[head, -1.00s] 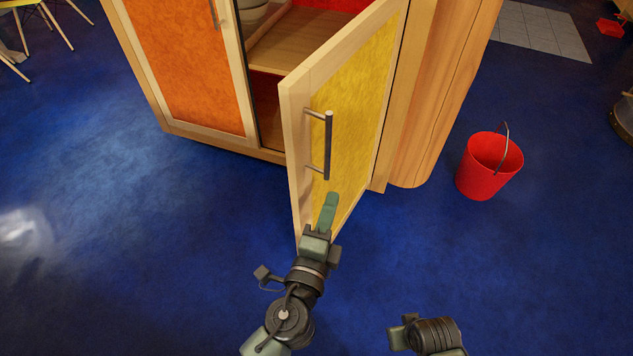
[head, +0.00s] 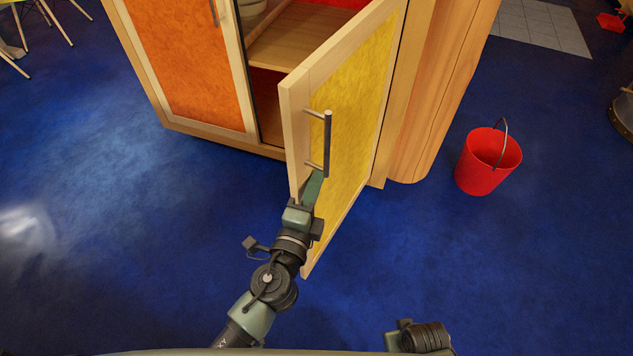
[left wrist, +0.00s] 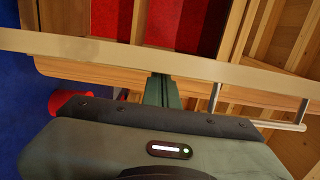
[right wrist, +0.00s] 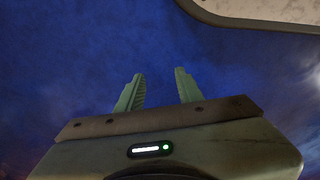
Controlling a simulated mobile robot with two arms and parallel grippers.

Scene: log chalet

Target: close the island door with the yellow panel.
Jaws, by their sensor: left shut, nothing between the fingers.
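The island door with the yellow panel (head: 360,110) stands wide open, its free edge towards me. A metal bar handle (head: 327,145) is on its yellow face; the handle also shows in the left wrist view (left wrist: 275,124). My left gripper (head: 314,186) is shut and empty, at the door's free edge just below the handle. Its fingers (left wrist: 162,90) reach towards the door's pale wooden edge (left wrist: 90,48) in the left wrist view. I cannot tell whether they touch it. My right gripper (right wrist: 158,90) is open and empty above the blue floor; its fingers are hidden in the head view.
The island's open compartment shows a wooden shelf (head: 300,38). A shut orange-panelled door (head: 185,60) is left of it. A red bucket (head: 487,162) stands on the floor to the right of the island. The blue floor (head: 120,210) to the left is clear.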

